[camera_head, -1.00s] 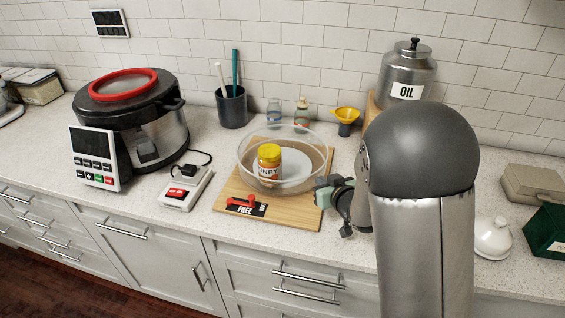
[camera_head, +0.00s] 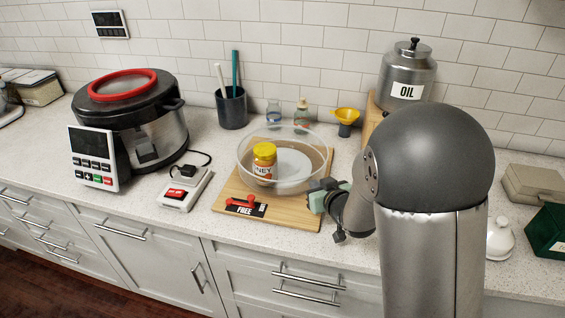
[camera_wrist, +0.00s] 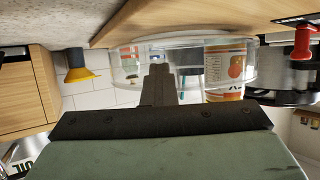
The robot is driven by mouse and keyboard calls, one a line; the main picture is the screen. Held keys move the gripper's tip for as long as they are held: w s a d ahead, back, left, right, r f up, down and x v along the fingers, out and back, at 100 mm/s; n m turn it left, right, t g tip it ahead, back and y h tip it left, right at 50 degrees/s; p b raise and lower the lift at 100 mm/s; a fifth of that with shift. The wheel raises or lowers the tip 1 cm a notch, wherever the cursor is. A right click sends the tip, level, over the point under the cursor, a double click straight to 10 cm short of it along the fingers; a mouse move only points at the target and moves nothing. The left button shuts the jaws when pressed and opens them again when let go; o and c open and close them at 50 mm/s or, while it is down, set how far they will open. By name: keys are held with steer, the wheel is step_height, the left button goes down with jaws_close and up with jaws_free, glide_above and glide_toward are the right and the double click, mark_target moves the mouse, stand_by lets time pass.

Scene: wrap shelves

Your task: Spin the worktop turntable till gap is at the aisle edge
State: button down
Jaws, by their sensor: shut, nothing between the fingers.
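The turntable is a clear-walled round tray (camera_head: 308,182) with a white disc inside, on a wooden board (camera_head: 292,218) on the worktop. A honey jar (camera_head: 264,162) with a yellow lid stands inside at the left front. In the wrist view the clear wall (camera_wrist: 125,66) and the jar (camera_wrist: 224,72) appear upside down. My gripper (camera_head: 314,198) is at the tray's right front, close to the wall; contact is unclear. In the wrist view its dark fingers (camera_wrist: 157,72) are shut and empty, overlapping the wall. I cannot make out the gap in the clear wall.
A red-handled piece and a FREE label (camera_head: 245,208) are at the board's front left. A switch box (camera_head: 184,190) and large cooker (camera_head: 140,125) stand left. Bottles, a yellow funnel (camera_head: 347,115) and an oil canister (camera_head: 407,75) stand behind.

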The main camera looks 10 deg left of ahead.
mark_target(287, 188)
steer(key=shift+a, duration=0.25)
steer(key=shift+s+a+b, duration=0.55)
steer(key=shift+s+a, duration=0.1)
steer(key=shift+s, duration=0.2)
steer(key=shift+s+a+b, duration=0.25)
steer(key=shift+a, duration=0.25)
steer(key=shift+s+a+b, duration=0.25)
steer(key=shift+a, duration=0.35)
steer(key=shift+s+a+b, duration=0.55)
steer(key=shift+s+a, duration=0.05)
steer(key=shift+a, duration=0.3)
steer(key=shift+a, duration=0.1)
